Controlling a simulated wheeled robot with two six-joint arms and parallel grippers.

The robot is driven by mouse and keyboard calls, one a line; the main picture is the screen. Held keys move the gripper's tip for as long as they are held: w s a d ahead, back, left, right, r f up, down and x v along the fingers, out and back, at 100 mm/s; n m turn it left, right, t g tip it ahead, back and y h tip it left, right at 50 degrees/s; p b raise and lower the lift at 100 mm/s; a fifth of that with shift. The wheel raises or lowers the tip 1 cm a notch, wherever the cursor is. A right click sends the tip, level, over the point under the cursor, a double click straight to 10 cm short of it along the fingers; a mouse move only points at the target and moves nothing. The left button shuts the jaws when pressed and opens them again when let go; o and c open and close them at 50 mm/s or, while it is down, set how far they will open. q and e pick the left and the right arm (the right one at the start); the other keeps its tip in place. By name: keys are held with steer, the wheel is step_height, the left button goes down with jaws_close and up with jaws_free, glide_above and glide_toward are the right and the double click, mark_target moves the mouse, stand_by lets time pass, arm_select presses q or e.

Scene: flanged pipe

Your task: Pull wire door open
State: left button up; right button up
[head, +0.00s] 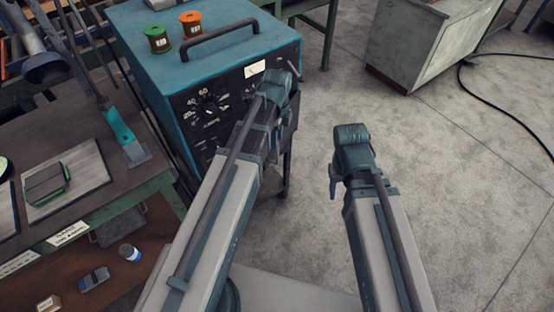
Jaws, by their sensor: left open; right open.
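A blue welding machine (150,50) with a black front panel stands at the upper middle of the head view. The panel carries a large dial (210,111) and a white label (255,69). I cannot clearly make out a wire door; my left arm covers the lower right part of the front. My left gripper (284,86) is open in front of the panel's right side. Whether it touches the machine I cannot tell. My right gripper (345,160) is open over bare floor, to the right of the machine and apart from it.
A green spool (158,40) and an orange spool (191,24) stand on the machine beside its black handle (218,38). A cluttered workbench (95,205) is at left. A grey cabinet (410,45) and a black cable (500,122) are at right. The floor between is clear.

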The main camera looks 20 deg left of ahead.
mark_target(277, 162)
arm_select(q)
step_height(277, 162, down, 9)
steer(key=b, duration=0.8)
steer(key=shift+f, duration=0.15)
steer(key=shift+c, duration=0.2)
jaws_close()
stand_by(0.7)
